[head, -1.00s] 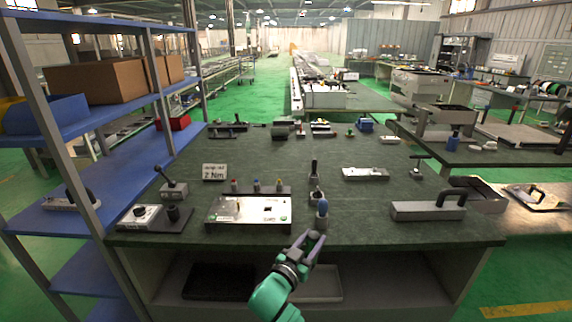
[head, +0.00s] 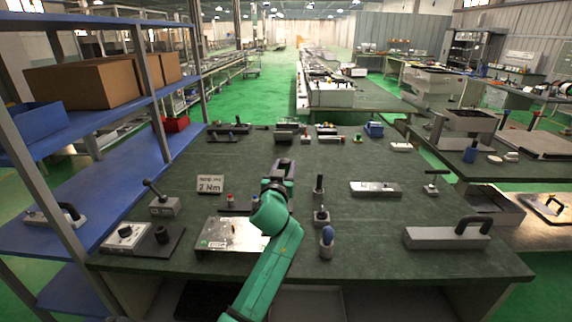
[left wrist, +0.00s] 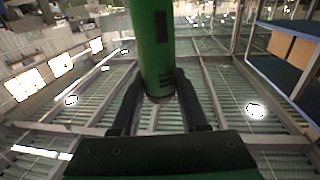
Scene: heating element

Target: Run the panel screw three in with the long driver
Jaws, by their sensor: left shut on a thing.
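My left gripper (head: 283,165) is above the table's middle, beyond the silver panel (head: 212,236), its arm reaching across the panel's right part. In the left wrist view the gripper (left wrist: 160,90) is shut on a green cylinder (left wrist: 154,40) with a dark patch. I cannot tell from its shape whether this is the long driver; in the head view it is hidden. A small yellowish upright piece shows on the panel. Screw three cannot be made out. My right gripper is not in view.
A sign reading 2 Nm (head: 209,184) stands behind the panel. A control box (head: 125,236) is left of it. A blue-topped piece (head: 327,236) and a black-handled upright piece (head: 319,185) stand right of my arm. A grey block with a handle (head: 447,237) is farther right.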

